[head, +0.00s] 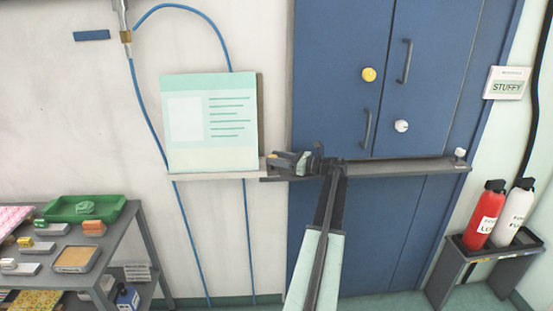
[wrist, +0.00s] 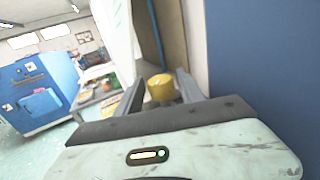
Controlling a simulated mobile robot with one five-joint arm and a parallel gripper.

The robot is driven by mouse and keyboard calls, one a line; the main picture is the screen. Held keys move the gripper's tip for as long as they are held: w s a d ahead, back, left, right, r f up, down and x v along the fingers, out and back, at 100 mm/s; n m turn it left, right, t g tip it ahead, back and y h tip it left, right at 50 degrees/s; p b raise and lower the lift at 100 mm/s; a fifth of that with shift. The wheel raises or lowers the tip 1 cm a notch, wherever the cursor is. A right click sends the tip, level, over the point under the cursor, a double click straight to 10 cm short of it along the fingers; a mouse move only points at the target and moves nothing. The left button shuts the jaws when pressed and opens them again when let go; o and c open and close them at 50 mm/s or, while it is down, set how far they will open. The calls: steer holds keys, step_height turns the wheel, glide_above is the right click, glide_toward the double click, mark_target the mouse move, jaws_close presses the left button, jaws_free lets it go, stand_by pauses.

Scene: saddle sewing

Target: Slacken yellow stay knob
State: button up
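A yellow knob (wrist: 161,88) shows in the wrist view between the two fingers of my gripper (wrist: 161,80). The fingers stand apart on either side of it; contact with it cannot be made out. In the head view my gripper (head: 284,161) is at the shelf edge by the lower right corner of the pale green board, pointing left, and the knob between its fingers is hidden or too small to tell. Another yellow knob (head: 369,74) is on the blue cabinet door, up and right of my gripper.
The blue cabinet (head: 335,40) has dark handles and a white knob (head: 401,126). A ledge (head: 420,167) runs below its doors. The green board (head: 210,125) stands on a narrow shelf. A grey table (head: 112,232) is left; red and white bottles (head: 484,214) stand right.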

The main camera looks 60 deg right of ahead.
steer(key=shift+o, duration=0.3)
steer(key=shift+s, duration=0.1)
steer(key=s, duration=0.2)
steer(key=s+d, duration=0.1)
steer(key=s, duration=0.4)
steer(key=shift+s+d, duration=0.2)
steer(key=shift+s, duration=0.1)
